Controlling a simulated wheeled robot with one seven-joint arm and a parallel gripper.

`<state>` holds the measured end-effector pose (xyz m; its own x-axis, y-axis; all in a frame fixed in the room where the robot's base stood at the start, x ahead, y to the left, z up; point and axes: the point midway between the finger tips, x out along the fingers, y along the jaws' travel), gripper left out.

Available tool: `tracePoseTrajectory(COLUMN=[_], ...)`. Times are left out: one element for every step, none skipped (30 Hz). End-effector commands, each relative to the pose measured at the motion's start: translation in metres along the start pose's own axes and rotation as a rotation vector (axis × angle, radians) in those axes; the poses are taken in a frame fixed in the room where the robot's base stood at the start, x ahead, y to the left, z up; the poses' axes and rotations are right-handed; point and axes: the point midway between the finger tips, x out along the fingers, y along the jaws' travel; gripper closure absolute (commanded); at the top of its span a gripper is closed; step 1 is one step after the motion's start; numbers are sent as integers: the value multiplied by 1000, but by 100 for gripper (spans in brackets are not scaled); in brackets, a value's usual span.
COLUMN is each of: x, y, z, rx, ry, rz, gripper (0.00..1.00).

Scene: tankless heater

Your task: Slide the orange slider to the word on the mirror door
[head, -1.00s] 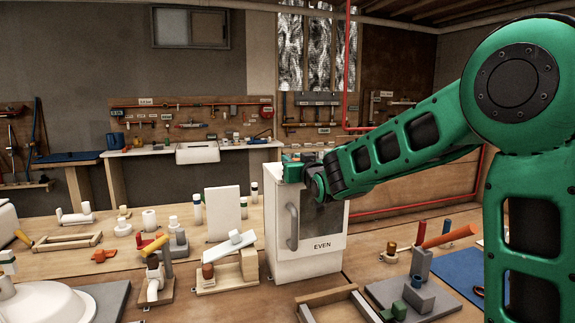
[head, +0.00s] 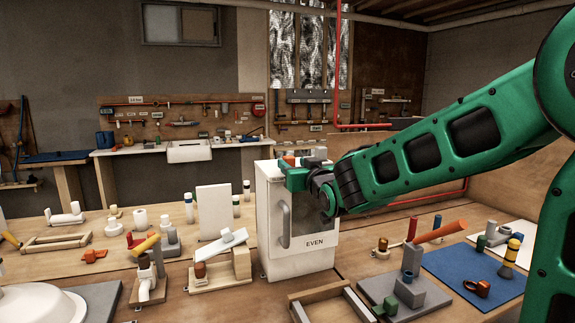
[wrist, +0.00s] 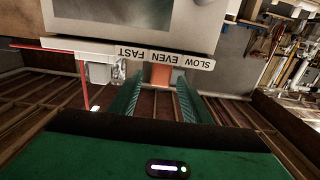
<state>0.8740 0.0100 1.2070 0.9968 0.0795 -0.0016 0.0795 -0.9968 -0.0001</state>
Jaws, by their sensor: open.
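The white heater cabinet (head: 264,230) stands on the workbench, with a handle on its dark mirror door and the word EVEN (head: 315,243) low on that door. In the wrist view a white label strip (wrist: 100,47) reads SLOW, EVEN, FAST upside down. The orange slider (wrist: 160,75) shows beside the strip, by the word EVEN. My gripper (wrist: 158,80) is open, with one green finger on each side of the slider in this view; contact cannot be told. In the head view my gripper (head: 294,178) is at the cabinet's upper front.
A wooden frame (head: 320,290) and a grey board with blocks (head: 425,300) lie in front and to the right. A tilted white board on wooden blocks (head: 221,243) and several small parts stand to the left. A blue mat (head: 465,268) lies at the right.

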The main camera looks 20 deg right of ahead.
Motion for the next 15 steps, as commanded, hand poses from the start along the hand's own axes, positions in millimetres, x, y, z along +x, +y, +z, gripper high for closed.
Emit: tracePoseTrajectory(x=[-7, -11, -15, -18, -20, -22, -24, -25, -26, -26, -27, -27, -27, -27, -27], y=[0, 0, 0, 0, 0, 0, 0, 0, 0, 0, 0, 0, 0, 0, 0], z=[-1, 0, -1, -1, 0, 0, 0, 0, 0, 0, 0, 0, 0, 0, 0], rx=[0, 0, 0, 0, 0, 0, 0, 0, 0, 0, 0, 0, 0, 0, 0], ry=[1, 1, 1, 1, 1, 0, 0, 0, 0, 1, 1, 0, 0, 0, 0], rz=[0, 0, 0, 0, 0, 0, 0, 0, 0, 0, 1, 1, 1, 1, 1], gripper=[56, 56, 56, 56, 56, 56, 56, 56, 56, 56, 56, 56, 56, 56, 56])
